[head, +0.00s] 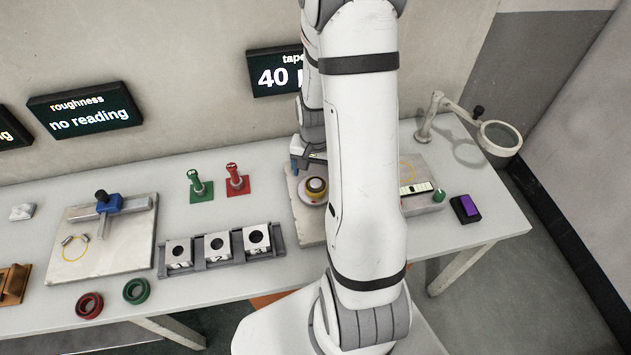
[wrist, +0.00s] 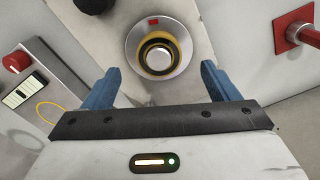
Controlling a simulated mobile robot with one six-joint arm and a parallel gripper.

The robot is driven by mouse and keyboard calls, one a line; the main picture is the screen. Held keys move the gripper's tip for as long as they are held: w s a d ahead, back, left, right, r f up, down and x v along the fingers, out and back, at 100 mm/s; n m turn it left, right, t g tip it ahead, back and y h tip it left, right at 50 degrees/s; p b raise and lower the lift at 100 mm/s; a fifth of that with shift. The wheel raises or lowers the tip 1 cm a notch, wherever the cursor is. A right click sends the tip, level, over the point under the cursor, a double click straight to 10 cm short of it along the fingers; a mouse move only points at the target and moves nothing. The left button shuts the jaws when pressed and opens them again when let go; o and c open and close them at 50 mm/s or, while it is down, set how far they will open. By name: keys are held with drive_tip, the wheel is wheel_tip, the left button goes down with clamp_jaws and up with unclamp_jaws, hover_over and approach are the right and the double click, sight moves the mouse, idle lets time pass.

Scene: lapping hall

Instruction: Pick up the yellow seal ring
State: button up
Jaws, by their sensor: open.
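The yellow seal ring (wrist: 141,50) shows in the wrist view around a dark-and-silver round centre piece, on a round metal base (wrist: 131,40) with a small red mark. In the head view the ring (head: 316,194) is small, on the same base left of my arm. My gripper (wrist: 162,84) is open, its two blue fingers apart and empty. In the wrist view the ring lies beyond the fingertips, roughly centred between them. In the head view my gripper (head: 307,160) is just behind the ring, partly hidden by my arm. The height gap is unclear.
Green (head: 200,187) and red (head: 237,180) posts stand to the left. A rack (head: 222,262) holds numbered blocks. Red (head: 89,305) and green (head: 136,290) rings lie at the front left. A magnifier (head: 499,138) and a purple-topped box (head: 466,209) are at the right.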

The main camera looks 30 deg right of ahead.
sight(316, 183)
drive_tip(key=shift+d+f+p, duration=0.15)
drive_tip(key=shift+f+p, duration=0.65)
drive_tip(key=shift+f, duration=1.9)
drive_tip(key=shift+c, duration=0.2)
drive_tip(key=c, duration=1.1)
drive_tip(key=shift+r, duration=0.15)
